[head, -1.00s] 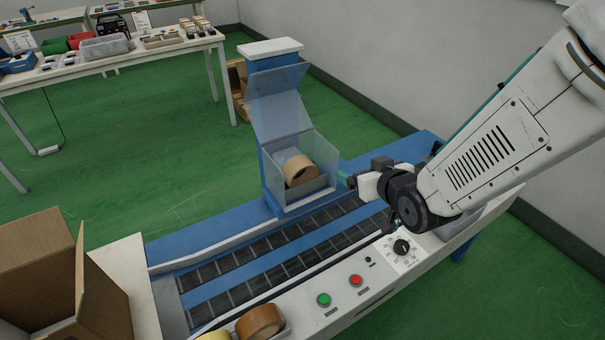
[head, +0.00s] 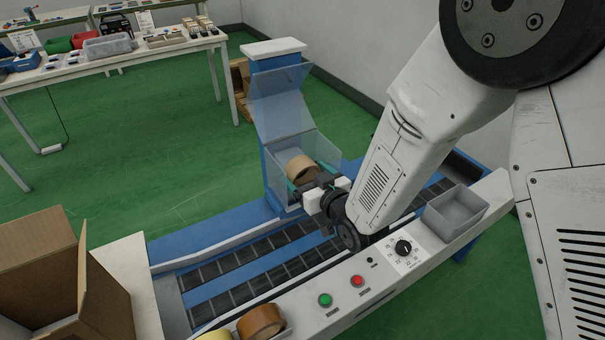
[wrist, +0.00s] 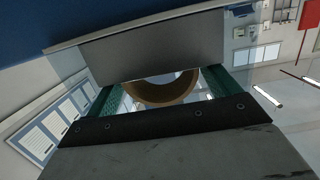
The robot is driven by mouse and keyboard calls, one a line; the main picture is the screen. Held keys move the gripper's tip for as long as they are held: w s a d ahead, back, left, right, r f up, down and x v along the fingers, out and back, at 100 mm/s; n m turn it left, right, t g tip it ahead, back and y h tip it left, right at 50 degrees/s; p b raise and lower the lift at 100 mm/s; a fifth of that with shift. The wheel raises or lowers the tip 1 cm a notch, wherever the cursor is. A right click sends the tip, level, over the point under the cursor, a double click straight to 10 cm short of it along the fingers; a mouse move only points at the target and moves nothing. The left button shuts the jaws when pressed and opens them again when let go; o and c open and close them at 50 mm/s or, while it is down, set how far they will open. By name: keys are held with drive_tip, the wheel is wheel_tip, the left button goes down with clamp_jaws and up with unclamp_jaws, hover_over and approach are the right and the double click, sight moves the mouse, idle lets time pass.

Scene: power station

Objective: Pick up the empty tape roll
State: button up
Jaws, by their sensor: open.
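The tape roll (head: 299,167) is a tan ring inside the clear-sided holder (head: 324,150) on the blue post of the machine. In the wrist view the roll (wrist: 162,92) shows as a brown curved band between my two green fingers. A grey plate (wrist: 155,48) covers its upper part there. My gripper (head: 306,178) is open at the front of the holder, with its fingers on either side of the roll. I cannot tell whether the fingers touch it.
The holder's raised clear lid (head: 281,100) stands above the roll, against the blue post. A brown tape roll (head: 261,321) and a yellow one (head: 215,335) lie at the front edge. A grey bin (head: 455,212) stands right of the dial. An open carton (head: 60,275) is at the left.

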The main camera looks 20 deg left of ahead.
drive_tip(key=shift+w+a, duration=0.3)
drive_tip(key=c, duration=0.7)
drive_tip(key=shift+c, duration=0.2)
